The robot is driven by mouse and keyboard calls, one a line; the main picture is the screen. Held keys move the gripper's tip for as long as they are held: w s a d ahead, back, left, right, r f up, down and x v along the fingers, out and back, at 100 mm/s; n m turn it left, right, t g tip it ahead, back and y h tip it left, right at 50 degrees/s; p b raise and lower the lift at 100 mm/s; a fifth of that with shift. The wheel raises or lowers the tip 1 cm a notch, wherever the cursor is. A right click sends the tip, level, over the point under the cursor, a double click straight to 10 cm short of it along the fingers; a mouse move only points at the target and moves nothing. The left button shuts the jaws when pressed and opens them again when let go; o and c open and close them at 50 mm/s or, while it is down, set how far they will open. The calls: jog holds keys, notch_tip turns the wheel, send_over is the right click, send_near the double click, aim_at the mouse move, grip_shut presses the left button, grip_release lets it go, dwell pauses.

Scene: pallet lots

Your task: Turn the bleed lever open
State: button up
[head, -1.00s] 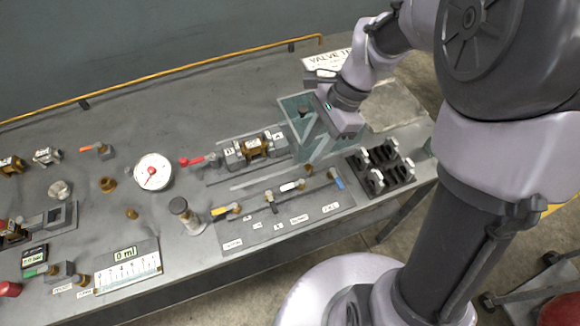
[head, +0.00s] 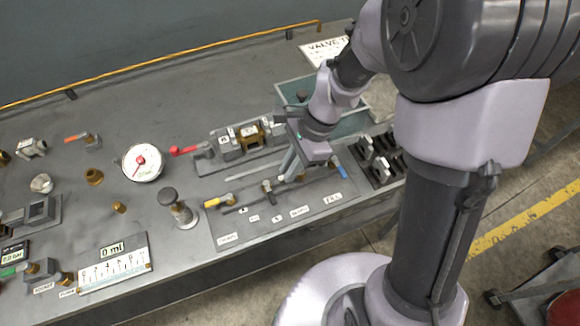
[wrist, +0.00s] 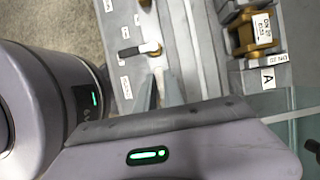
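The valve panel (head: 290,220) has a row of small levers on it. One has a yellow handle (head: 216,202) and one a blue handle (head: 341,170). A lever with a white and black handle (wrist: 140,48) shows just beyond my fingertips in the wrist view. The labels are too small to tell surely which lever is the bleed. My gripper (head: 286,172) points down over the panel's middle, close to the levers and partly hiding them. In the wrist view my gripper (wrist: 160,84) has its two fingers apart, with a small brass-coloured part showing beyond the gap. I cannot tell whether they touch it.
A valve block (head: 240,140) and a red-handled lever (head: 186,151) sit behind the panel. A round gauge (head: 142,162) and a dark-capped post (head: 178,208) stand to its left. A black rack (head: 380,172) is to the right.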

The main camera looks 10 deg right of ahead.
grip_shut()
jog(key=n+p, duration=0.1)
jog(key=n+g+p, duration=0.1)
jog(key=n, duration=0.1)
jog(key=s+n+p, duration=0.1)
jog(key=shift+d+r+n+g+h+p, duration=0.2)
jog(key=shift+d+n+g+h+p, duration=0.1)
jog(key=shift+n+g+p, duration=0.1)
jog(key=n+p, duration=0.1)
jog(key=n+h+p, duration=0.1)
jog(key=n, duration=0.1)
jog(key=s+d+n+g+p, duration=0.1)
jog(key=n, duration=0.1)
jog(key=shift+h+p, duration=0.4)
jog(key=n+p, duration=0.1)
jog(key=n, duration=0.1)
jog(key=d+n+h+p, duration=0.1)
jog(key=n, duration=0.1)
jog(key=shift+g, duration=0.3)
jog(key=shift+d+f+n+h+p, duration=0.15)
jog(key=shift+n+h+p, duration=0.2)
jog(key=shift+n, duration=0.35)
jog(key=shift+d+r+n+h+p, duration=0.1)
jog(key=shift+d+n+h+p, duration=0.15)
jog(key=shift+n, duration=0.45)
jog(key=shift+d+f+n+h+p, duration=0.1)
jog(key=shift+n+h+p, duration=0.3)
jog(key=shift+n, duration=0.3)
jog(key=o, duration=0.7)
grip_release()
